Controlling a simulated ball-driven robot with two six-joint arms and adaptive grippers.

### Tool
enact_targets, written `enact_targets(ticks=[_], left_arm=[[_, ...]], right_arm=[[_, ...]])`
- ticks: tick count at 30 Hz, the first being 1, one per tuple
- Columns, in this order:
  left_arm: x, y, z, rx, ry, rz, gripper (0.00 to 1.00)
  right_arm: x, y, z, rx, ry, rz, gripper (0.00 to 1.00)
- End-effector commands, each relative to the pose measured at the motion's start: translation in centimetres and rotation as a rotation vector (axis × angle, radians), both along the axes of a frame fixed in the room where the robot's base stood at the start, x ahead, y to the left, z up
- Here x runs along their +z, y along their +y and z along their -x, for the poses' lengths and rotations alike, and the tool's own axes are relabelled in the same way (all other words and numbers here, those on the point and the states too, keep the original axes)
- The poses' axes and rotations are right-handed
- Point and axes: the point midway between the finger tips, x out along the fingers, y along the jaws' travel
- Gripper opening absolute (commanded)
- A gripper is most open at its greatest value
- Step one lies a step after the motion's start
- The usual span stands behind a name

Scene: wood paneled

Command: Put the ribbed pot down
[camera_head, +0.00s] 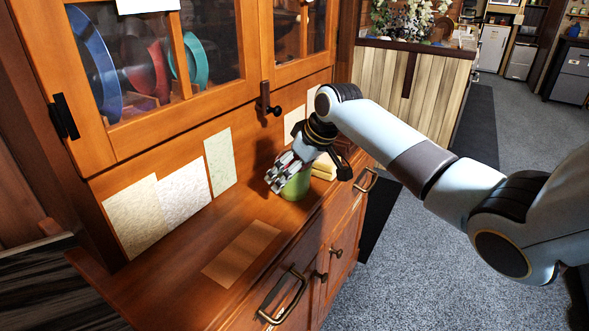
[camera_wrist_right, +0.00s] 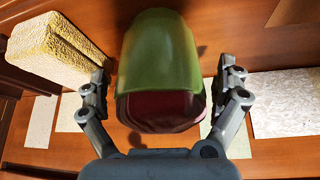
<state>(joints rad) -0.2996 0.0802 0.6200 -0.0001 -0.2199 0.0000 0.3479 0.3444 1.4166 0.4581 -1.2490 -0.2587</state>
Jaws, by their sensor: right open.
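The ribbed pot (camera_head: 297,186) is green and stands on the wooden cabinet counter, partly hidden by my right gripper (camera_head: 287,172). In the right wrist view the pot (camera_wrist_right: 160,55) fills the middle, with a dark red part at its near end. The fingers of my right gripper (camera_wrist_right: 165,82) are spread on either side of it, with gaps between them and the pot. My left gripper is not in view.
A pale yellow block (camera_head: 324,168) sits on the counter just beyond the pot; it also shows in the right wrist view (camera_wrist_right: 62,50). The hutch with glass doors (camera_head: 215,45) rises behind. The counter's near part (camera_head: 190,245) is clear.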

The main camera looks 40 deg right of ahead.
Motion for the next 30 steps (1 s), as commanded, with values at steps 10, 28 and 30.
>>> enact_targets(ticks=[10, 28, 30], left_arm=[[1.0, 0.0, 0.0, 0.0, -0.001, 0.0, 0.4], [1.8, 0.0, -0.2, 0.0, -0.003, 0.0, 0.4], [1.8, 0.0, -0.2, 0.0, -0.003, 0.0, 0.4]], right_arm=[[4.5, -0.6, 2.2, 0.001, -0.003, 0.005, 1.0], [10.7, -1.1, 5.8, 0.0, -0.001, -0.002, 1.0], [10.7, -1.1, 5.8, 0.0, -0.001, -0.002, 1.0]])
